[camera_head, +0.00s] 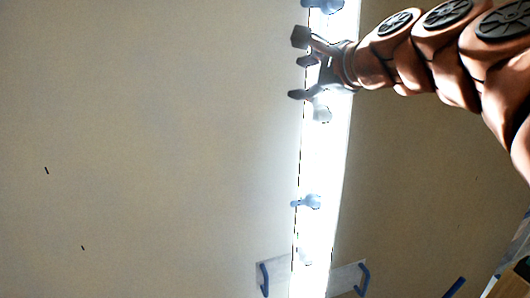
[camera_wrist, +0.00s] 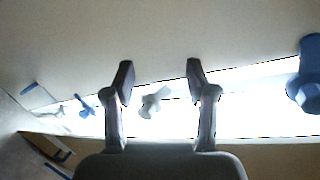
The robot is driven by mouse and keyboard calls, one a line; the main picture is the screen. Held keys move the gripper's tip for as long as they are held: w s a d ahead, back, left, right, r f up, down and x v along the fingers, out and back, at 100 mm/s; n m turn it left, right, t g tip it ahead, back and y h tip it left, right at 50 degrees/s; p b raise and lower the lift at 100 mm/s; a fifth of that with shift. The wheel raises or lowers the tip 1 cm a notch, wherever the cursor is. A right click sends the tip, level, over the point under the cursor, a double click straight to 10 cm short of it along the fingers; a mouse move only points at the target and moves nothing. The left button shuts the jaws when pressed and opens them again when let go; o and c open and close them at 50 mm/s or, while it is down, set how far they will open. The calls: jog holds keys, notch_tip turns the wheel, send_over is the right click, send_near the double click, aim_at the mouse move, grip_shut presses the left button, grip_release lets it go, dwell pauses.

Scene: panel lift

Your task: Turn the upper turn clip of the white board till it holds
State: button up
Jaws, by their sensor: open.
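A bright white upright strip (camera_head: 322,160) runs between two large pale surfaces, with turn clips along it. A pale grey clip (camera_head: 322,115), the upper of two pale ones, sits just below my gripper (camera_head: 298,66) in the head view. In the wrist view this pale clip (camera_wrist: 152,100) appears between my open fingers (camera_wrist: 160,80), nearer the left one. Its arm looks slanted; glare blurs its outline. I cannot tell whether the fingers touch it. The lower pale clip (camera_head: 305,257) is faint against the strip. No lettering or colour clearly marks the white board.
A blue clip (camera_head: 322,5) is at the top of the strip, and another blue clip (camera_head: 308,202) sits lower. The upper one looms large at the right in the wrist view (camera_wrist: 308,85). Blue handles (camera_head: 264,279) (camera_head: 363,279) are at the bottom. The left surface is mostly bare.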

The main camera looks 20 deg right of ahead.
jog(key=s+a+f+n+g+y, duration=0.1)
jog(key=a+f+n+g, duration=0.3)
jog(key=f, duration=0.9)
jog(key=shift+s+a+f+n+y, duration=0.15)
jog(key=shift+s+a+n+y, duration=0.25)
jog(key=shift+a+n, duration=1.05)
jog(key=shift+s+a+m, duration=0.1)
jog(key=shift+a+m, duration=0.35)
jog(key=s+a+f+n+g, duration=0.3)
jog(key=s+f+n, duration=0.1)
jog(key=f, duration=0.3)
jog(key=s+a+f+n+g, duration=0.3)
jog(key=s+f, duration=0.1)
jog(key=f, duration=0.3)
jog(key=s+d+f+n+g+h, duration=0.1)
jog(key=s+f+n+g, duration=0.2)
jog(key=s, duration=0.5)
jog(key=s+d+f+n+g+h, duration=0.1)
jog(key=s+f+n+g+h, duration=0.1)
jog(key=s+f+n, duration=0.4)
notch_tip(320, 180, down, 2)
jog(key=shift+s+d+f+g+h, duration=0.15)
jog(key=shift+s+g+h, duration=0.2)
jog(key=shift+s, duration=0.85)
